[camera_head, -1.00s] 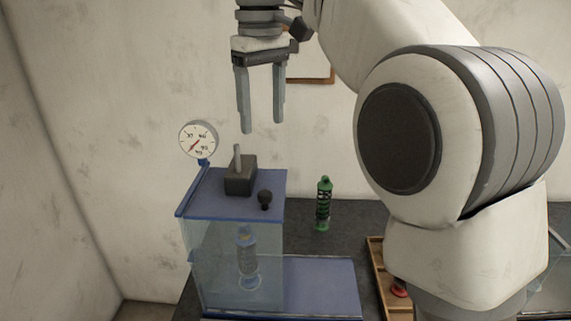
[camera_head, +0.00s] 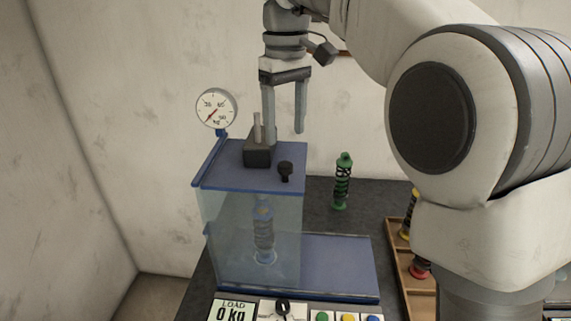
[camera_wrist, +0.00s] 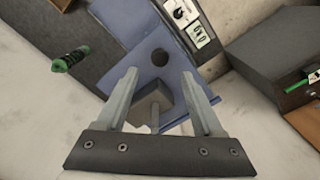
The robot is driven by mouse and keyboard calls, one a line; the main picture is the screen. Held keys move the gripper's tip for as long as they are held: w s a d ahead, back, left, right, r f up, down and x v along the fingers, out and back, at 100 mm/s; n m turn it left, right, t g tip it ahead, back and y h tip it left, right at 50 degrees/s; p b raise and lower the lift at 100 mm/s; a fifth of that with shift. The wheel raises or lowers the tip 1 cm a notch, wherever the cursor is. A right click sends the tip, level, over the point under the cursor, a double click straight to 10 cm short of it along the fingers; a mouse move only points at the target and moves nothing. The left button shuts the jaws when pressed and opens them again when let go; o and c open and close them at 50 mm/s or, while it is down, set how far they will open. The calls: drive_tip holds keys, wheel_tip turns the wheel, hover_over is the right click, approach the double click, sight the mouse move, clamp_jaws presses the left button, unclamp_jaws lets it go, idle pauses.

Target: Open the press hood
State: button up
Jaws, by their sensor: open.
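The press stands on the dark table, with a clear hood (camera_head: 228,235) closed over a spring inside (camera_head: 263,230). Its blue top (camera_head: 235,176) carries a dark block with an upright grey lever (camera_head: 257,128) and a black knob (camera_head: 285,170). My gripper (camera_head: 283,135) is open and empty, pointing down above the top, close to the block. In the wrist view the block (camera_wrist: 150,103) lies between and beyond the open fingers (camera_wrist: 162,90), and the knob (camera_wrist: 160,56) is farther off. I cannot tell whether a finger touches the block or lever.
A round gauge (camera_head: 216,107) rises at the press's back left. A green spring damper (camera_head: 342,182) stands to the right, near a wooden tray (camera_head: 396,262) with yellow and red pieces. A load display (camera_head: 232,311) and colored buttons (camera_head: 347,318) line the front.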

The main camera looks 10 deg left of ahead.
sight(285, 164)
wheel_tip(285, 164, down, 7)
drive_tip(key=shift+f+b, duration=0.1)
drive_tip(key=shift+b, duration=0.4)
clamp_jaws()
idle(1.2)
